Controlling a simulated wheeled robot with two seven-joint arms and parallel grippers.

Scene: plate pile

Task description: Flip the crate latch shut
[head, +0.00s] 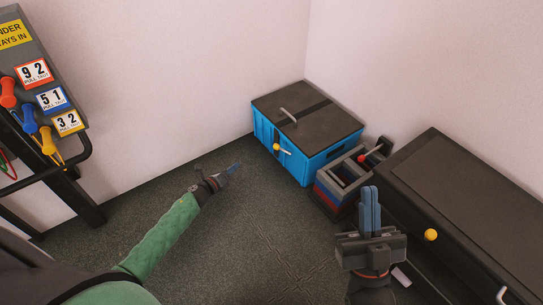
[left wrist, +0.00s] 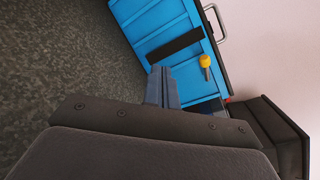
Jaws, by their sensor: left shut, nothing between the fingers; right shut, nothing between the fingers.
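The blue crate (head: 292,162) stands on the floor in the corner, its dark lid (head: 322,117) down. The latch is a short lever with a yellow knob (head: 277,147) on the crate's front side, near the lid edge; the knob sticks out to the left. In the left wrist view the latch knob (left wrist: 205,61) is beyond and right of my fingertips, with the blue crate wall (left wrist: 150,22) behind them. My left gripper (head: 235,168) is shut and empty, in front of the crate and apart from the latch. My right gripper (head: 370,208) is shut and empty, lower right.
A low bin (head: 340,180) with dark compartments and red and blue sides stands right of the crate. A dark cabinet (head: 470,195) with a yellow knob (head: 430,235) is farther right. A rack with numbered tags (head: 52,98) stands left. Floor (head: 250,235) before the crate is clear.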

